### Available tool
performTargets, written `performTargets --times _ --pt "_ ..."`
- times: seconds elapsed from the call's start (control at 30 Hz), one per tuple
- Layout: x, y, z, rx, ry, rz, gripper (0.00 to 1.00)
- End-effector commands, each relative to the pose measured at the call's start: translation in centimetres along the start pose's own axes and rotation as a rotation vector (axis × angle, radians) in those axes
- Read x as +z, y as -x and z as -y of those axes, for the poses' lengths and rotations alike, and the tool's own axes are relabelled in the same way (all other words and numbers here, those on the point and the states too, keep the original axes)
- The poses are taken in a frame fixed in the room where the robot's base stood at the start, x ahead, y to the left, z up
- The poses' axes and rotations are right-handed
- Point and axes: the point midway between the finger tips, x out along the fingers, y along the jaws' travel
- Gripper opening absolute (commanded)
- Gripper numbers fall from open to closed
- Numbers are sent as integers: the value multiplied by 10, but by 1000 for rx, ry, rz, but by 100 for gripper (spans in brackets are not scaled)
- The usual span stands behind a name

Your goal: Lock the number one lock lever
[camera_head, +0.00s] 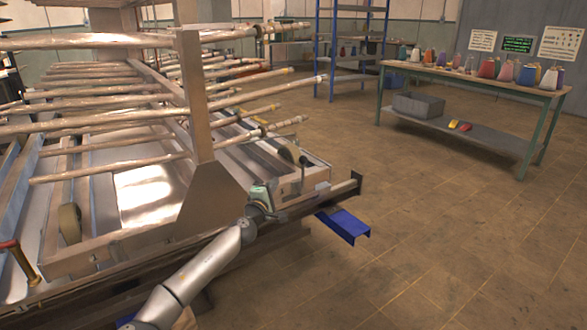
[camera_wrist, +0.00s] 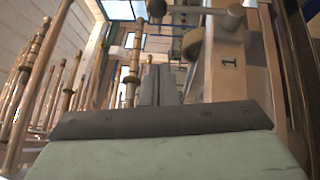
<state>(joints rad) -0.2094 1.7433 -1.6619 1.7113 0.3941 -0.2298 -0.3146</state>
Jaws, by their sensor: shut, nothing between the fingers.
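My gripper (camera_wrist: 159,85) shows in the wrist view with its two grey fingers together and nothing between them. In the head view my gripper (camera_head: 262,195) is at the right end of the metal frame, by its front rail; its fingertips are hard to make out there. A black number 1 mark (camera_wrist: 228,62) is on the beige beam right of the fingers. Above it, a bar with a dark knob (camera_wrist: 157,8) and a rounded end (camera_wrist: 235,14) crosses the top; it may be the number one lock lever. The fingers appear apart from it.
A wheel (camera_wrist: 193,44) sits left of the marked beam. Several long metallic rods (camera_head: 100,130) project over the frame. A blue bracket (camera_head: 345,226) sticks out at the frame's right end. A workbench (camera_head: 470,79) with coloured items stands back right. The floor between is clear.

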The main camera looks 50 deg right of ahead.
Motion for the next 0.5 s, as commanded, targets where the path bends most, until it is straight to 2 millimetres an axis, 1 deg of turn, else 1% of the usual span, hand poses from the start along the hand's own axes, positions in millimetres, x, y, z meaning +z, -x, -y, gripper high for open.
performTargets --times 0.03,0.3,0.37,0.5 --pt "1 -11 1 0 0 2 0" --pt "2 -70 2 -1 0 2 0" --pt "2 -81 1 0 0 2 0" --pt "18 -95 0 0 -1 3 0"
